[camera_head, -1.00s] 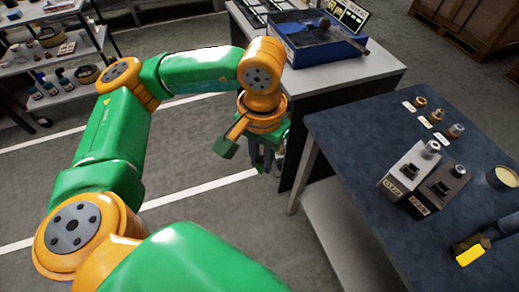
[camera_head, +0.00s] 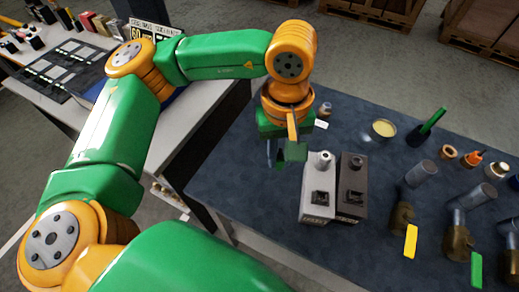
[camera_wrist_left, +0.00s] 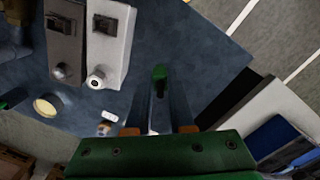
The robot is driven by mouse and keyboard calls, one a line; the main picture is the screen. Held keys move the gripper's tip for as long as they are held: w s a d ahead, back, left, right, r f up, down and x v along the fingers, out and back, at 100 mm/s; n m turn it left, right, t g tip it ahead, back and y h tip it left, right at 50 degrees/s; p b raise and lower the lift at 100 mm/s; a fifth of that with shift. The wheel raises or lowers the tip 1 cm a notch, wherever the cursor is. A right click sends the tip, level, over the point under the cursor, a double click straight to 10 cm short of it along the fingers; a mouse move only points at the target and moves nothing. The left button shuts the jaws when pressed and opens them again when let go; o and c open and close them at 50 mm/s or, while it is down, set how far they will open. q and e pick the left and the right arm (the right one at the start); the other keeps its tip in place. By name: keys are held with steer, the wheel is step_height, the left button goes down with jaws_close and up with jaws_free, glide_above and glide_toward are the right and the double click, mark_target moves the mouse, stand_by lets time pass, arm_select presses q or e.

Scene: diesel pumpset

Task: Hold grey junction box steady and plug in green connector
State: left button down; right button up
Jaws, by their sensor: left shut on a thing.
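A light grey junction box (camera_head: 318,185) and a darker grey box (camera_head: 350,190) stand side by side on the dark table. The light one (camera_wrist_left: 110,42) and the dark one (camera_wrist_left: 64,42) also show in the left wrist view. My left gripper (camera_head: 277,163) is over the table, left of the light box and apart from it. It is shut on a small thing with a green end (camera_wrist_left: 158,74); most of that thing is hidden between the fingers. A connector with a green tag (camera_head: 477,268) lies at the lower right of the table. My right gripper is not in view.
A connector with a yellow tag (camera_head: 410,240) lies right of the boxes. A yellow-topped cup (camera_head: 383,128) and a green stick (camera_head: 428,126) are behind them. Several metal fittings (camera_head: 448,152) are at the right. Clear table lies left of the boxes. A light bench (camera_head: 195,120) stands at the left.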

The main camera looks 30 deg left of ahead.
arm_select(q)
steer(key=d+r+n+p, duration=0.1)
steer(key=d+r+n, duration=0.3)
steer(key=d+n, duration=0.6)
steer(key=n, duration=0.4)
steer(key=shift+s+d+r, duration=0.15)
steer(key=shift+r, duration=0.15)
